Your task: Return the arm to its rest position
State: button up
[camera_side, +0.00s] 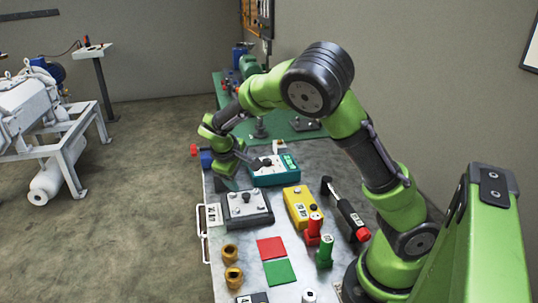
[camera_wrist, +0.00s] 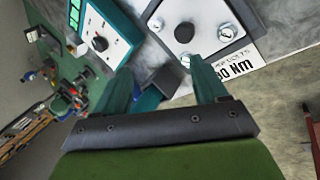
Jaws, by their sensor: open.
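My gripper (camera_side: 243,157) is over the left side of the grey workbench (camera_side: 330,160), beside the teal box (camera_side: 276,171). In the wrist view my gripper (camera_wrist: 165,82) shows two teal fingers spread apart. A dark block (camera_wrist: 160,80) shows between the fingers; I cannot tell what it belongs to, and nothing is visibly clamped. My green arm is bent at the elbow and reaches from the right over the bench.
A yellow box (camera_side: 301,207), a black-handled tool with a red end (camera_side: 347,213), red (camera_side: 314,228) and green (camera_side: 325,251) upright pieces and brass-coloured parts (camera_side: 232,277) stand on the bench. Red (camera_side: 271,247) and green (camera_side: 279,272) squares lie flat. Open floor is left.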

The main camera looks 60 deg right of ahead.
jog(key=s+a+r+m+t+y, duration=0.2)
jog(key=s+a+r+t+y, duration=0.1)
jog(key=s+a+r, duration=0.2)
jog(key=s+a+r+m+t+y, duration=0.3)
jog(key=s+a+r, duration=0.3)
jog(key=s, duration=0.8)
notch_tip(320, 180, up, 3)
jog(key=shift+s+a+r+y, duration=0.15)
jog(key=shift+y, duration=0.65)
